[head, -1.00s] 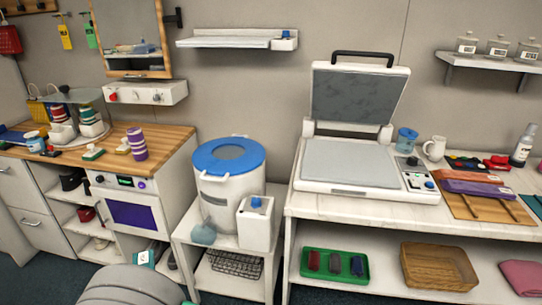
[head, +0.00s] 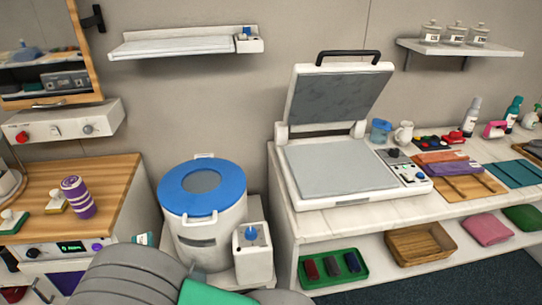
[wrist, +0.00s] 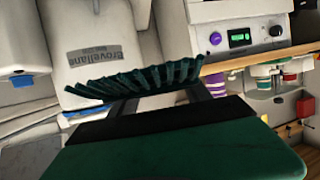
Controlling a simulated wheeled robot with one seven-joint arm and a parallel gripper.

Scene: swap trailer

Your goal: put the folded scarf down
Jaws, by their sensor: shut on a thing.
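The folded scarf is dark green with a fringed edge and fills the lower part of the wrist view (wrist: 175,150). A green corner of it shows at the bottom of the head view (head: 205,293). My gripper (wrist: 160,106) is shut on it, and the dark fingers are partly hidden by the scarf and its fringe. The scarf is held up in the air, close to my arm. Its underside is hidden.
A press with a raised lid and bare grey plate (head: 340,168) stands on the white bench. Folded pink (head: 488,229) and green (head: 523,217) cloths lie on its lower shelf. A blue-lidded bin (head: 205,225) stands left. Boards with coloured cloths (head: 465,188) lie right of the press.

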